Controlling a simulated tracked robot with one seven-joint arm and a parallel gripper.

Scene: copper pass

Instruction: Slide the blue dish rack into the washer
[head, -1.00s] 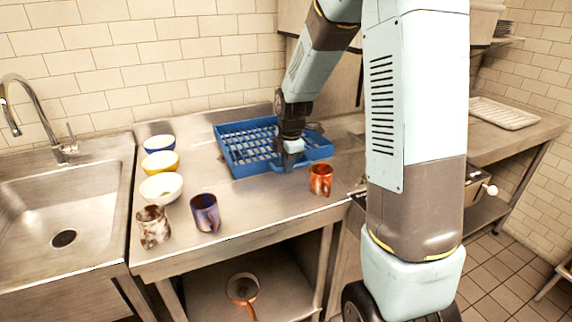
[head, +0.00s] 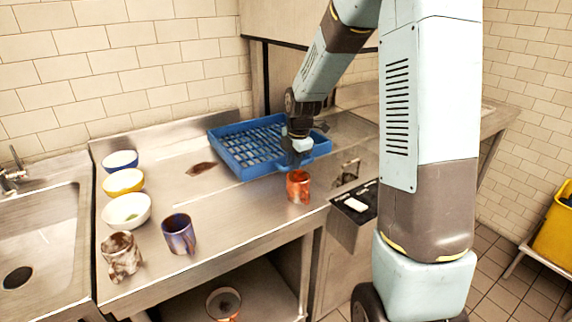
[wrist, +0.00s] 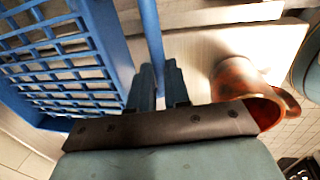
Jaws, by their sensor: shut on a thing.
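The blue dish rack (head: 228,152) lies flat on the steel counter in the head view, and its grid floor looks empty. My gripper (head: 298,152) reaches down at the rack's near right side and is shut on its rim. In the wrist view the fingers (wrist: 160,88) point at the rack's wall, with the blue grid (wrist: 60,70) filling the left; the exact contact is partly hidden. The washer appears to be the steel unit at the rack's right, with a tall panel (head: 285,75) behind and a black control box (head: 357,203) in front. My arm hides much of it.
An orange mug (head: 298,187) stands close in front of the rack and also shows in the wrist view (wrist: 240,80). Blue (head: 121,160), yellow (head: 123,182) and white (head: 127,210) bowls, a purple mug (head: 179,235) and a brown-white mug (head: 122,257) stand left.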

